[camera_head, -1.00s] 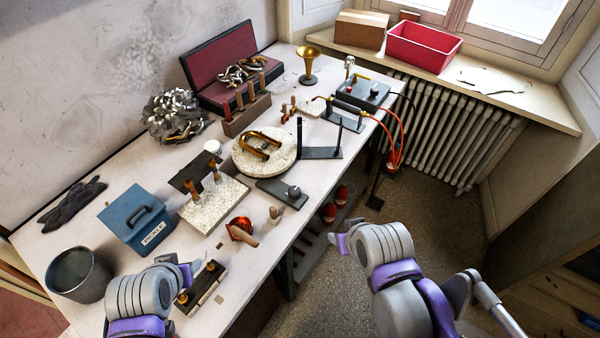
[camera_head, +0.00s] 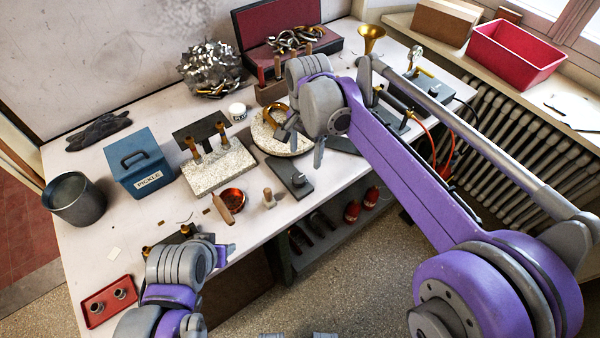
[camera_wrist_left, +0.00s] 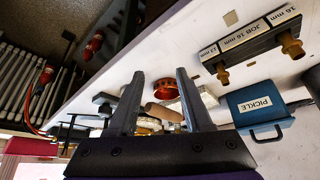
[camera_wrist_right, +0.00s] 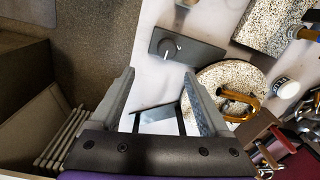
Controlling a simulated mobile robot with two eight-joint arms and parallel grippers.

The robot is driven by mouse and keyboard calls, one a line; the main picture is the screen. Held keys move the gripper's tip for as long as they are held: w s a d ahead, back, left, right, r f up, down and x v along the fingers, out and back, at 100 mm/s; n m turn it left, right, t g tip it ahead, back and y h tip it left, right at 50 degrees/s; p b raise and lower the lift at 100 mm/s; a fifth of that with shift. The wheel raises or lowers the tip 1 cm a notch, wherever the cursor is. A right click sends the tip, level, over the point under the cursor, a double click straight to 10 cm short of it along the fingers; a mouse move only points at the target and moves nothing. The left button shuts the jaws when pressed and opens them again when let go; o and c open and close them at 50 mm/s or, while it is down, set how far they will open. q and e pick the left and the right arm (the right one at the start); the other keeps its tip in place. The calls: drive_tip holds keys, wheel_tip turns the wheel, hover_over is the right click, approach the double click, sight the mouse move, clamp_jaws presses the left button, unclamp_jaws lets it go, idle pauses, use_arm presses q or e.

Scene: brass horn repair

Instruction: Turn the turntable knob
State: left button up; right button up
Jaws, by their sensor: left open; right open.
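The turntable knob (camera_head: 298,179) is a small dark round knob with a pale top on a flat dark plate (camera_head: 283,168) near the table's front edge. It also shows in the right wrist view (camera_wrist_right: 167,47), beyond the fingertips and untouched. The round speckled turntable (camera_head: 268,143) carries a brass U-shaped tube (camera_wrist_right: 238,104) and is partly hidden by my right arm. My right gripper (camera_head: 306,138) is open and empty above the table, beside the turntable and knob. My left gripper (camera_head: 225,252) is open and empty near the table's front left; it also shows in the left wrist view (camera_wrist_left: 158,76).
A speckled block (camera_head: 222,168) with brass-tipped posts, a red-orange round dish (camera_head: 233,197) and a wooden-handled tool (camera_head: 269,199) stand left of the knob. A blue PICKLE box (camera_head: 138,162) and a grey bucket (camera_head: 76,200) are farther left.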

sight(300, 177)
drive_tip(key=shift+m, duration=0.3)
drive_tip(key=f, duration=0.3)
drive_tip(key=a+f, duration=0.1)
drive_tip(key=f, duration=0.3)
drive_tip(key=w+f, duration=0.1)
drive_tip(key=f, duration=0.3)
drive_tip(key=shift+a+f, duration=0.15)
drive_tip(key=shift+a, duration=0.05)
clamp_jaws()
